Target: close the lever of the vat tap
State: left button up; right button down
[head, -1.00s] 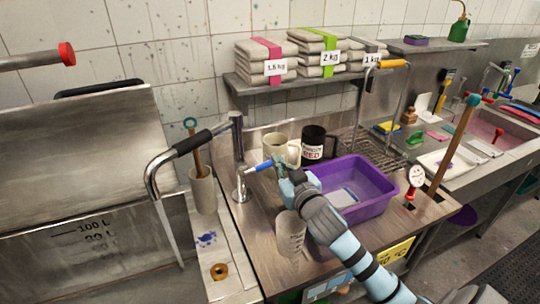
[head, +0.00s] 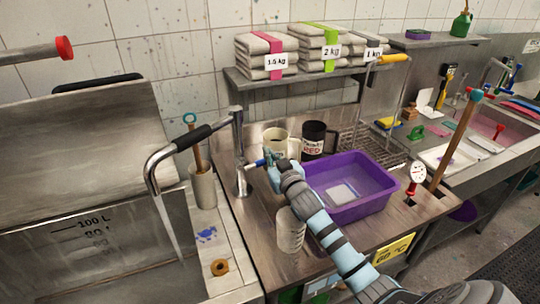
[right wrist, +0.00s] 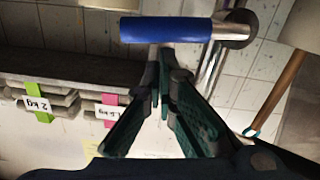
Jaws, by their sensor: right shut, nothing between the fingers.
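The vat tap (head: 239,150) is a steel column with a black-gripped swivel spout (head: 180,142). Water runs from the spout into the vat (head: 90,240) at the left. Its short blue lever (head: 257,163) sticks out to the right low on the column; the lever lies across the top of the right wrist view (right wrist: 165,30). My right gripper (head: 270,174) is at the lever's outer end and hides part of it. In the wrist view its green fingers (right wrist: 160,75) are together and empty, just below the blue sleeve; contact is unclear. My left gripper is out of view.
A cream mug (head: 275,146) and a dark mug (head: 313,140) stand behind my right gripper. A pale measuring cup (head: 291,230) stands in front, close to my forearm. A purple tub (head: 350,205) is at the right. A holder with a wooden stick (head: 202,188) stands left of the tap.

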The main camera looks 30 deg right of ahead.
jog(key=shift+s+d+f+b, duration=0.1)
jog(key=shift+d+f+b, duration=0.1)
jog(key=shift+f, duration=0.35)
jog(key=shift+s+d+f+b, duration=0.1)
jog(key=shift+f+b, duration=0.1)
jog(key=shift+f, duration=0.3)
jog(key=shift+w, duration=0.1)
jog(key=s+a+r+p, duration=0.2)
jog(key=s+r, duration=0.3)
jog(key=s, duration=0.5)
jog(key=shift+s+p, duration=0.25)
jog(key=shift+p, duration=0.35)
jog(key=shift+f, duration=0.1)
